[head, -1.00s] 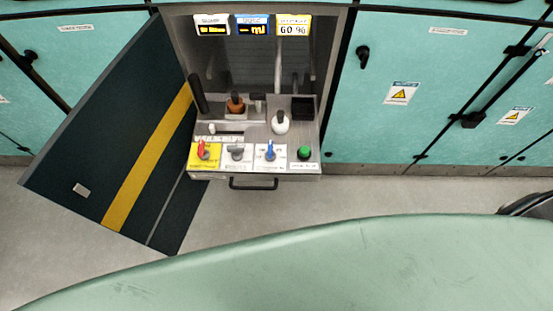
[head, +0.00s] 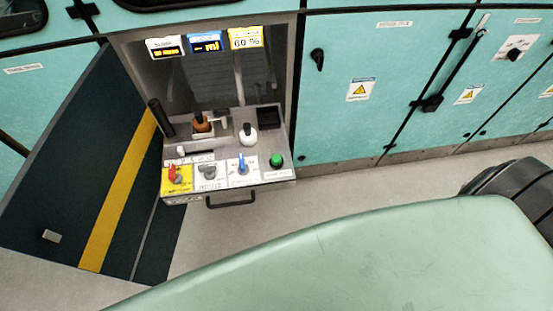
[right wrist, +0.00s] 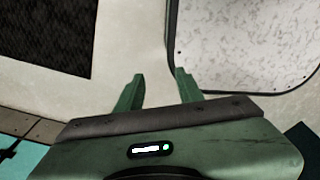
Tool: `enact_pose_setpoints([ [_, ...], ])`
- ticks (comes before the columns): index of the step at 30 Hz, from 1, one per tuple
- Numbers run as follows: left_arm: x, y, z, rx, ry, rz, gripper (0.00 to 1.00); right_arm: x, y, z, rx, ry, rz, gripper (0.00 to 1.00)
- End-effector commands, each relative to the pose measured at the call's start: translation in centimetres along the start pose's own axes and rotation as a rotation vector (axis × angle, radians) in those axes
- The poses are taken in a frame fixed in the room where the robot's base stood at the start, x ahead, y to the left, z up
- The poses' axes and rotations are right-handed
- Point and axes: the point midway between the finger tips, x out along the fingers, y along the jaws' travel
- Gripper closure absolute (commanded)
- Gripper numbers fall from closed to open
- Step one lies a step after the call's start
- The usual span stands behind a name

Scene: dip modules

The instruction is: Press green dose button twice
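The green dose button (head: 276,160) is a round green knob at the right front corner of a pulled-out drawer panel (head: 215,200) in the head view. Left of it on the panel are a blue lever (head: 241,165), a grey knob (head: 208,171) and a red knob (head: 173,175) on a yellow label. My right gripper (right wrist: 160,90) shows only in the right wrist view. Its two green fingers are apart with nothing between them, far from the button, which that view does not show. My left gripper is in neither view.
An open dark door (head: 85,190) with a yellow stripe stands left of the drawer. Three small displays (head: 205,42) hang above it. A black handle (head: 230,203) juts from the drawer's front. Teal cabinets (head: 400,90) line the right. Grey floor (head: 350,185) lies open in front.

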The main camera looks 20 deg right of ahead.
Motion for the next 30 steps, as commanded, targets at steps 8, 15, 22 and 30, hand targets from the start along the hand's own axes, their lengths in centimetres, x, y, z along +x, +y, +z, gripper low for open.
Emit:
enact_pose_setpoints([
  [8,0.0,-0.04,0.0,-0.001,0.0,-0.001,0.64,0.0,-0.16,-0.06,0.001,0.001,-0.002,1.0],
  [15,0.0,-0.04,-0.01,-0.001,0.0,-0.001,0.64,0.0,-0.29,-0.11,0.002,0.002,-0.003,1.0],
  [22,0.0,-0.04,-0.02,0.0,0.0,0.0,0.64,0.0,-0.27,-0.13,0.002,0.002,-0.003,1.0],
  [30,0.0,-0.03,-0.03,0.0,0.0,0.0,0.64,0.0,-0.26,-0.15,0.002,0.002,-0.003,1.0],
])
